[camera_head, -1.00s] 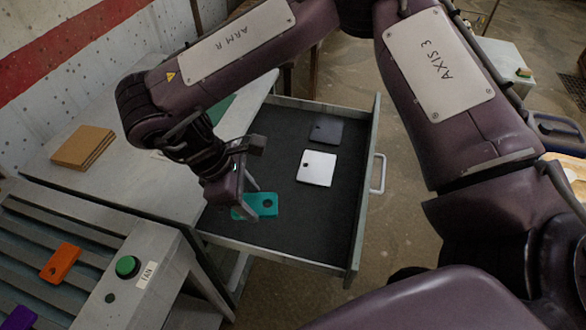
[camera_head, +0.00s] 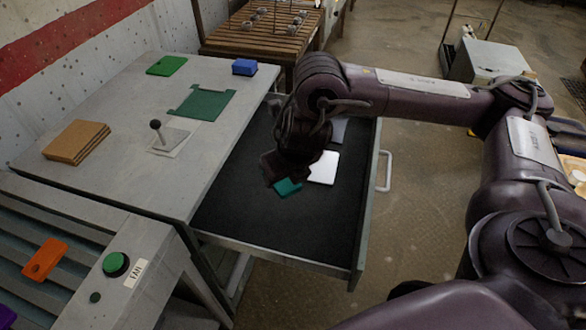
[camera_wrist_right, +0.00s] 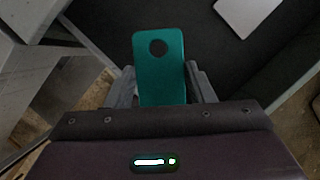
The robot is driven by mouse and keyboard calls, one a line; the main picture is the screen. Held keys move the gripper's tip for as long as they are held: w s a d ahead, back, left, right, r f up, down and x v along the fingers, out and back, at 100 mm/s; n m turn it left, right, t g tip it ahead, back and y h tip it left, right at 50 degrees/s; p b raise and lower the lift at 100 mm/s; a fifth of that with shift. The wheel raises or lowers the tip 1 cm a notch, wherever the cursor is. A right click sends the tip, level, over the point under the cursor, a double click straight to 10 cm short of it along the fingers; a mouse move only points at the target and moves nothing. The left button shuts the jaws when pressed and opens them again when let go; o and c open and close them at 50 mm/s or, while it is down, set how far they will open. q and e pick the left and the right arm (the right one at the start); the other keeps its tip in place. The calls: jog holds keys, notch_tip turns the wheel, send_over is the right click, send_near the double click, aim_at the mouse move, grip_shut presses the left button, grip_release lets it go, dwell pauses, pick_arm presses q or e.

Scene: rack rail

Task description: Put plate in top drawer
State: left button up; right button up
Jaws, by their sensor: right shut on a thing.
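A teal plate (camera_head: 287,187) with a round hole is held by my right gripper over the open top drawer (camera_head: 270,230). The drawer has a dark floor. In the right wrist view the teal plate (camera_wrist_right: 160,75) sits between the two fingers of my right gripper (camera_wrist_right: 165,92), shut on it. Its height above the drawer floor is hard to tell. A silver plate (camera_head: 324,167) lies in the drawer just right of the gripper, and it also shows in the wrist view (camera_wrist_right: 247,14). A dark grey plate (camera_head: 338,130), partly hidden by my arm, lies behind it. My left gripper is not visible.
The worktop left of the drawer holds brown boards (camera_head: 76,145), a knobbed lever (camera_head: 157,127), a dark green piece (camera_head: 201,103), a green plate (camera_head: 166,65) and a blue block (camera_head: 244,66). An orange plate (camera_head: 45,258) lies on the slatted conveyor. The drawer's front part is clear.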

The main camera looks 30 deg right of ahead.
jog(key=d+n+y, duration=0.1)
jog(key=d+n, duration=0.2)
jog(key=d, duration=0.1)
jog(key=b, duration=0.5)
send_over(294, 218)
jog(key=s, duration=0.2)
jog(key=shift+n, duration=0.3)
jog(key=f, duration=1.4)
jog(key=shift+w+d+f, duration=0.25)
jog(key=shift+f, duration=0.05)
jog(key=shift+f+b, duration=0.3)
jog(key=shift+f, duration=2.4)
jog(key=o, duration=1.1)
jog(key=v, duration=1.2)
jog(key=shift+w+d+r+p, duration=0.1)
jog(key=shift+w+d+p, duration=0.1)
jog(key=shift+p, duration=0.1)
